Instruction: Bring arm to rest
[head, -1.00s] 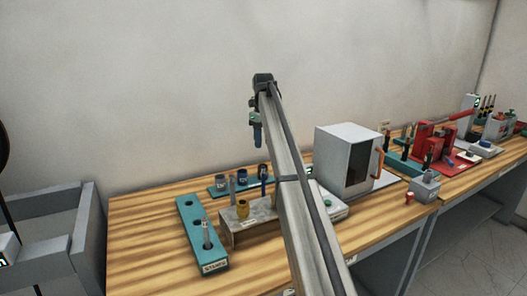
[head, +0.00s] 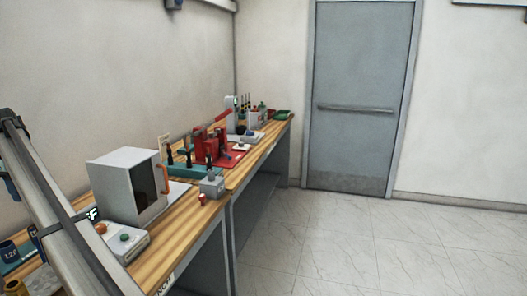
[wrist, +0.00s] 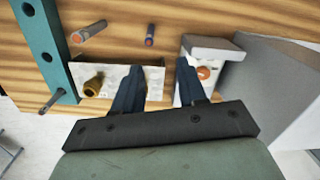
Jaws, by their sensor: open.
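My arm (head: 60,220) runs up along the left edge in the head view. My gripper is not clearly seen there. In the wrist view my gripper (wrist: 157,66) is open, its two dark fingers apart with nothing between them. Below the fingers are a pale block (wrist: 115,82) holding a brass piece (wrist: 94,84), and the wooden bench top (wrist: 180,14). A teal rack (wrist: 47,45) lies to the left of the fingers.
A white oven-like box (head: 125,185) with an orange handle stands on the bench beside my arm. A red fixture (head: 212,148) and a small grey box (head: 212,184) are farther along. The tiled floor (head: 330,240) before the grey door (head: 365,90) is clear.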

